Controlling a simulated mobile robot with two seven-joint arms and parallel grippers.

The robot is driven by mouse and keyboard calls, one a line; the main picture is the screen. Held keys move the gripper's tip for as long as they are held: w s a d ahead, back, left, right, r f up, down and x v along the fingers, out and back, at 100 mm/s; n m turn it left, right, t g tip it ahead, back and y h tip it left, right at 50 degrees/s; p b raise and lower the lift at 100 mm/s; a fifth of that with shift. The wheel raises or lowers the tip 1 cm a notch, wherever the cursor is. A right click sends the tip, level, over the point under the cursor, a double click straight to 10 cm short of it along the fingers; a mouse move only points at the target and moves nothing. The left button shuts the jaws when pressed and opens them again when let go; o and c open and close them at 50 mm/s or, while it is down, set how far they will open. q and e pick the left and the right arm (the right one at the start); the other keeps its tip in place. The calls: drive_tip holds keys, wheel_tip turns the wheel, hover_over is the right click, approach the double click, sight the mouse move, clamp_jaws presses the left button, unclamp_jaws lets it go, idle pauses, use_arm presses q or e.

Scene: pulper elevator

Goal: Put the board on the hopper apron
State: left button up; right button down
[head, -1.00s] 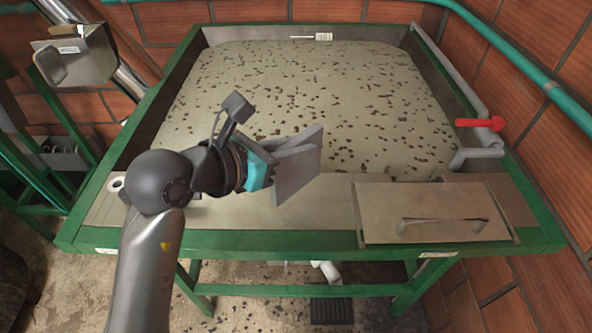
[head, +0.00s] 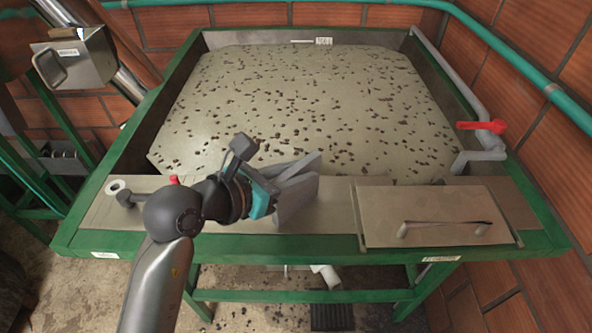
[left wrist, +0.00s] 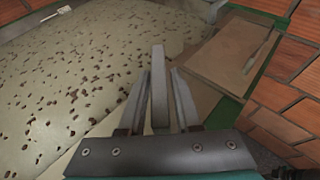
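The board (head: 297,203) is a small grey slab held on edge above the hopper apron, the flat metal ledge (head: 228,217) along the front of the hopper. In the left wrist view the board (left wrist: 160,90) shows as a narrow upright bar between two fingers. My left gripper (head: 285,183) is shut on it and points right across the apron. The board's lower edge is close over the apron; I cannot tell whether it touches. Part of the board is hidden by the gripper. My right gripper is not in view.
A metal cover with a handle (head: 440,208) lies on the right of the ledge. The hopper basin (head: 300,95) behind holds cloudy water with dark specks. A red valve lever (head: 482,126) sits on the right-hand pipe. The ledge left of the cover is mostly bare.

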use_arm(q)
drive_tip(key=shift+o, duration=1.2)
drive_tip(key=shift+r, duration=0.1)
drive_tip(key=shift+a+r, duration=0.1)
drive_tip(key=shift+r, duration=0.1)
drive_tip(key=v, duration=0.5)
drive_tip(key=shift+s+a, duration=0.2)
drive_tip(key=shift+s, duration=0.05)
drive_tip(key=p, duration=0.5)
approach(282, 177)
drive_tip(key=shift+w+d+f, duration=0.15)
drive_tip(key=shift+w+d, duration=0.2)
drive_tip(key=shift+d, duration=0.1)
